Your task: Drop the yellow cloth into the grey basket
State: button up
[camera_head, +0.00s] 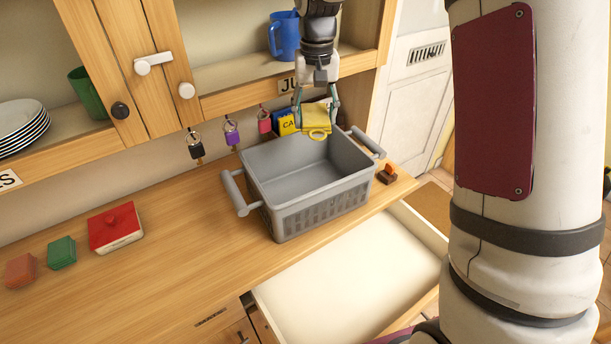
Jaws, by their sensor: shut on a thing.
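The yellow cloth (316,117) is folded and hangs from my gripper (319,104) in the camera_head view. My gripper points down, and its fingers are shut on the cloth. The grey basket (320,205) stands on the wooden counter, with a handle at each end. The cloth appears at the basket's back right rim in the picture. I cannot tell its exact height above the rim. The visible part of the basket's inside is empty.
An open drawer (345,275) lies below the counter's front edge. A shelf with a blue mug (285,36) is behind my gripper. Keys (232,133) hang along the wall. A red box (115,228) and sponges (62,252) lie left. A small brown object (387,174) sits right of the basket.

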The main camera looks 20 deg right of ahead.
jog(key=shift+f+b, duration=0.5)
jog(key=shift+f, duration=2.35)
jog(key=o, duration=1.5)
jog(key=shift+r, duration=0.15)
notch_tip(320, 180, up, 11)
jog(key=shift+f, duration=0.1)
jog(key=shift+r, duration=0.5)
